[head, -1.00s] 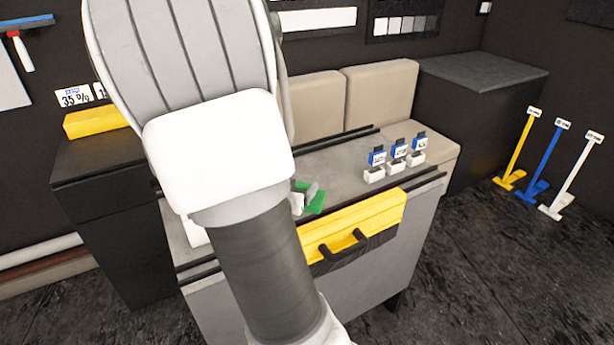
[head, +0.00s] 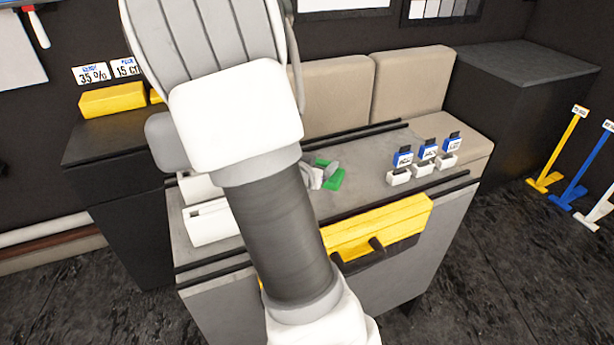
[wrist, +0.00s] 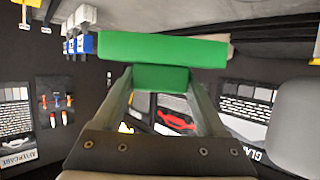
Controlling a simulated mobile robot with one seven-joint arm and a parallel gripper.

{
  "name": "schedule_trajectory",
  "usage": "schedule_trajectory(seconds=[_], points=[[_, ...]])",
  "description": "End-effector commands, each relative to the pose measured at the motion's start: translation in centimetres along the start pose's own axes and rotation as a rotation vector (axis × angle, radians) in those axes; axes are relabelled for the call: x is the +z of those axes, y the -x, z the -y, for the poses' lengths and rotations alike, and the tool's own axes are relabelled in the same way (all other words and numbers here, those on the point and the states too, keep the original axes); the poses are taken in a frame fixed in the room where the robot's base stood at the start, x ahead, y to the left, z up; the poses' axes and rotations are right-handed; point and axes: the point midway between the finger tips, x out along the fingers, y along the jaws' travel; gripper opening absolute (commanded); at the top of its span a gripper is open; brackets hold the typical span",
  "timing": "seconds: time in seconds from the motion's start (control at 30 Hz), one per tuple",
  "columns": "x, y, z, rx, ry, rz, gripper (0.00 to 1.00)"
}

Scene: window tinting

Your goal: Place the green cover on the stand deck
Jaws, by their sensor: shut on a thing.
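The green cover (head: 334,180) is partly hidden by my gripper (head: 319,175) in the head view. In the wrist view the green cover (wrist: 162,48) is a long green bar with a smaller block below it, and my gripper (wrist: 160,78) is shut on that block. The stand deck (head: 368,185) is the grey top of the stand, between dark rails. The cover is low over the middle of the deck; I cannot tell whether it touches.
Several white holders (head: 423,169) with blue tags stand on the deck's right. White slotted blocks (head: 207,222) stand on its left, partly behind my arm. A yellow front with a dark handle (head: 377,229) is on the near side. Beige cushions (head: 412,86) rise behind. The deck's middle looks clear.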

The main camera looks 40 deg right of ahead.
Motion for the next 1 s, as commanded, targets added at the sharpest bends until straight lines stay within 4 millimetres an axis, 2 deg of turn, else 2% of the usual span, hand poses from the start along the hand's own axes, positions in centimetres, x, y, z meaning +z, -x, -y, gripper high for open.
schedule_trajectory(seconds=[0.03,0.3,0.47,0.63,0.87,1.0], points=[[0.5,-1.0,0.8,0.002,0.004,-0.001,0.18],[2.1,-5.0,4.9,0.002,0.002,-0.002,0.18],[2.7,-6.6,6.6,0.001,0.001,-0.001,0.18],[3.1,-7.3,7.0,0.002,0.000,-0.001,0.18],[6.2,-8.5,7.0,0.003,0.003,0.001,0.18],[6.6,-8.7,7.0,0.001,-0.001,-0.002,0.18]])
